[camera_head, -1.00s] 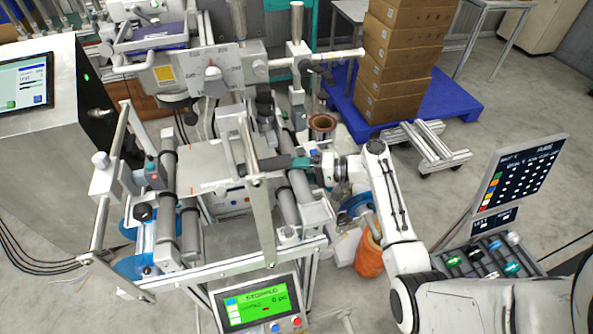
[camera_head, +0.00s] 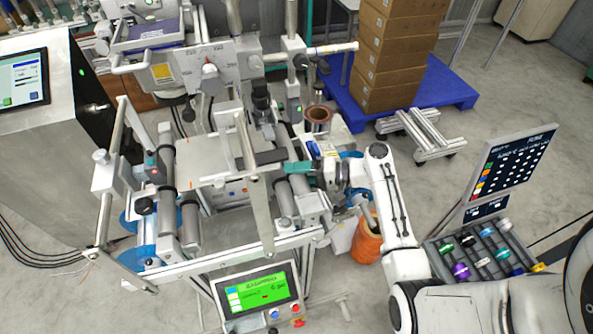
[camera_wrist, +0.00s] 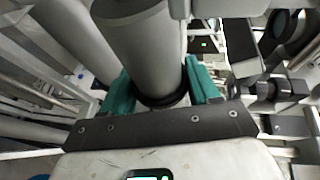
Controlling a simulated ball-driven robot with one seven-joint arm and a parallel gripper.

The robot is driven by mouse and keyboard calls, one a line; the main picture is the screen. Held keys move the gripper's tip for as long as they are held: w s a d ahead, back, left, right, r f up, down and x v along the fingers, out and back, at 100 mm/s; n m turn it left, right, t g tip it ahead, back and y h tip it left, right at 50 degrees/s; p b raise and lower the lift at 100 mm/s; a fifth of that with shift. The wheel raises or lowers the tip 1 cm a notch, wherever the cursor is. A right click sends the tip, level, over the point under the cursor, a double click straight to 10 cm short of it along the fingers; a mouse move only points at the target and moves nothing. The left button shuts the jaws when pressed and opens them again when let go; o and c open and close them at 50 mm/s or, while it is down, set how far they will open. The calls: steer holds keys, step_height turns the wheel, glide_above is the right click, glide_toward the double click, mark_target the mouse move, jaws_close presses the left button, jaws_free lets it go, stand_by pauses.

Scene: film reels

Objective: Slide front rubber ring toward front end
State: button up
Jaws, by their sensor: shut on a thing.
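In the wrist view a thick grey roller (camera_wrist: 140,45) runs away from my gripper (camera_wrist: 160,92). Its two teal fingers stand on either side of the roller's near part. A black rubber ring (camera_wrist: 165,101) sits around the roller between the fingers, close to the dark palm plate. My gripper is shut on this ring; the exact contact is partly hidden. In the head view my gripper (camera_head: 298,168) shows teal at the right side of the reel machine (camera_head: 215,160), among its rollers. The ring cannot be made out there.
A control panel with a green screen (camera_head: 258,292) stands at the machine's front. A metal arm bar (camera_head: 258,195) crosses close left of my gripper. An orange container (camera_head: 367,242) is below my arm. A tray of coloured spools (camera_head: 485,250) stands at the right.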

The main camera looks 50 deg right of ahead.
steer(key=o, duration=1.5)
steer(key=shift+s+d, duration=0.1)
steer(key=b+v, duration=0.1)
steer(key=v, duration=0.9)
steer(key=shift+s+b, duration=0.25)
steer(key=shift+b, duration=0.1)
steer(key=shift+d, duration=0.1)
